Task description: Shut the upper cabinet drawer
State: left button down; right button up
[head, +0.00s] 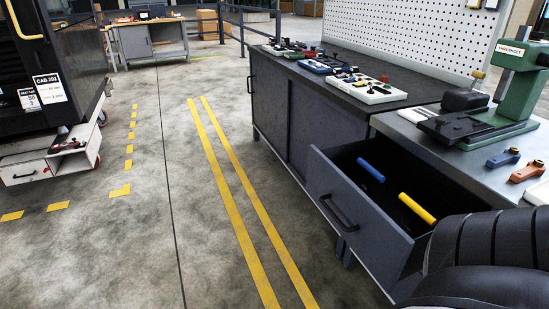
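The upper cabinet drawer (360,222) is pulled out of the grey cabinet at the right of the head view. Its front panel faces left and carries a black bar handle (338,213). A blue cylinder (371,170) and a yellow cylinder (417,208) lie inside it. The near end of the drawer is partly hidden by a black ribbed shape at the lower right, which looks like part of my arm. Neither of my grippers shows in the head view.
The worktop above the drawer bears a green press (514,90) and small tools. A longer dark cabinet (300,118) with trays on top stands behind. A dark trolley (45,80) is at far left. The floor with yellow lines (235,200) is clear.

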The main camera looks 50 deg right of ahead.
aim_at(371, 226)
jog(key=i, duration=0.55)
jog(key=z, duration=2.55)
jog(key=i, duration=0.5)
